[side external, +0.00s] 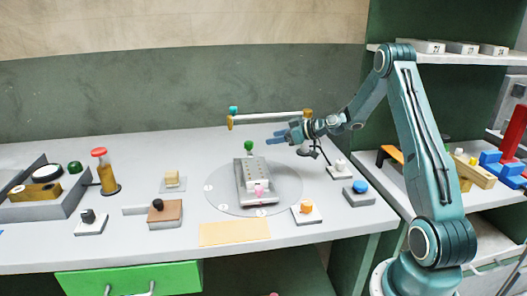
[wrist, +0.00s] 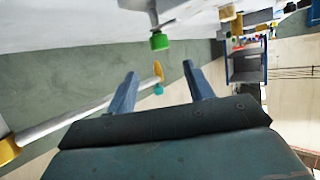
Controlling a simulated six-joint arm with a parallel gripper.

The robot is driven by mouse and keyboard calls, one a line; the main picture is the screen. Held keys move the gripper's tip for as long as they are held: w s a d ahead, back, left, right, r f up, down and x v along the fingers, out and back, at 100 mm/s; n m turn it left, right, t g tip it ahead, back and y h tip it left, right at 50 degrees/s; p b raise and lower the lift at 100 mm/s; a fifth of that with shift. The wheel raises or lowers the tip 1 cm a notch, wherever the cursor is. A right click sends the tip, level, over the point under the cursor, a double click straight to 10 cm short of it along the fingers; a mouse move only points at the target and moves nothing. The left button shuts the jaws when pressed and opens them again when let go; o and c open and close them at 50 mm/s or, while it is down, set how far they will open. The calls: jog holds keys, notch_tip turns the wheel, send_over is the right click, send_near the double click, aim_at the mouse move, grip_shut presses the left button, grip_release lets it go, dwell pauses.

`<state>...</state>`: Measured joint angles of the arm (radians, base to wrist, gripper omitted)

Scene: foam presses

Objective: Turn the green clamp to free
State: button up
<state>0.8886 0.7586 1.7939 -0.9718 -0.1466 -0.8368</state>
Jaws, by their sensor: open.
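The green clamp (side external: 249,146) is a small green knob on top of a grey press (side external: 256,181), which stands on a round grey plate (side external: 221,197) on the table. In the wrist view the green knob (wrist: 159,41) is near the top, beyond my fingertips. My gripper (side external: 278,136) is open and empty, above and to the right of the clamp in the side view, apart from it. In the wrist view my two blue fingers (wrist: 160,70) are spread, with nothing held. The clamp's exact turn position is too small to tell.
A horizontal bar (side external: 270,118) with yellow ends and a teal knob (side external: 233,110) stands behind the press, close to my gripper. Blocks with orange (side external: 306,206) and blue (side external: 360,186) knobs stand at right. A red-topped bottle (side external: 105,172) stands left.

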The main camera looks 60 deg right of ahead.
aim_at(251, 143)
jog(key=x, duration=1.2)
jog(key=shift+f, duration=0.1)
jog(key=c, duration=1)
jog(key=shift+o, duration=0.2)
jog(key=shift+a+m+h, duration=0.1)
jog(key=shift+m+h, duration=0.7)
jog(key=shift+h, duration=0.1)
jog(key=shift+m+h, duration=1.3)
jog(key=shift+h, duration=0.3)
